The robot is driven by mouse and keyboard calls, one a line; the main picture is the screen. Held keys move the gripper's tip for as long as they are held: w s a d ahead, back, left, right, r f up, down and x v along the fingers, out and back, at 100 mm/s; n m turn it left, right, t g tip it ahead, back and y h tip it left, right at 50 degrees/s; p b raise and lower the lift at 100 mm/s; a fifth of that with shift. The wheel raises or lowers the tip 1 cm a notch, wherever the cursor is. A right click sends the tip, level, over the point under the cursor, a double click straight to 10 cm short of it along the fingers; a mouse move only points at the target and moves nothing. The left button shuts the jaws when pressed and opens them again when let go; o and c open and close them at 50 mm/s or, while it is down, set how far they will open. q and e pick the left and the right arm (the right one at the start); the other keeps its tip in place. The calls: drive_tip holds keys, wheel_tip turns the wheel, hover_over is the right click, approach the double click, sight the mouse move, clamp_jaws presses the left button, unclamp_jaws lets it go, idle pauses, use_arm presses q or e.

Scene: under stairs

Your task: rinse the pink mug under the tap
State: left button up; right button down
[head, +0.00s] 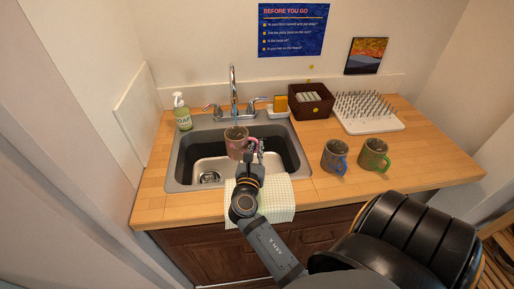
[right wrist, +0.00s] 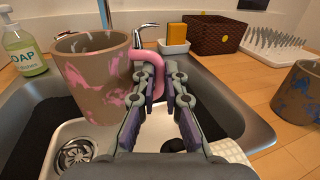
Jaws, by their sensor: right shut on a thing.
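The pink mug (head: 235,149) is brownish with pink patches and a pink handle. It is upright over the sink, below the spout of the tap (head: 233,85). A thin bluish streak, like water, shows between spout and mug. My right gripper (head: 259,153) is shut on the mug's handle, on the mug's right side. In the right wrist view, the fingers (right wrist: 160,88) close around the pink handle, and the mug (right wrist: 90,82) is at left. The mug's inside is partly visible in the head view. My left gripper is not in view.
The sink (head: 178,175) has a drain at lower left and a checked cloth (head: 280,205) over its front edge. A soap bottle (head: 182,115) stands left. A blue-handled mug (head: 332,157), green mug (head: 374,155), basket (head: 313,101) and spiked rack (head: 366,112) stand right.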

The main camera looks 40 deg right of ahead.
sight(237, 138)
drive_tip(key=w+d+f+b, duration=0.2)
drive_tip(key=w+d, duration=0.4)
drive_tip(key=w, duration=0.4)
drive_tip(key=shift+w+d+f+b, duration=0.2)
drive_tip(key=shift+d+b, duration=0.15)
drive_tip(key=shift+b, duration=0.3)
drive_tip(key=shift+s+d, duration=0.1)
drive_tip(key=shift+s+d+p, duration=0.25)
drive_tip(key=shift+d+p, duration=0.15)
drive_tip(key=shift+p, duration=0.1)
drive_tip(key=shift+a, duration=0.1)
drive_tip(key=shift+w+a, duration=0.35)
drive_tip(key=shift+a, duration=0.1)
drive_tip(key=shift+d, duration=0.15)
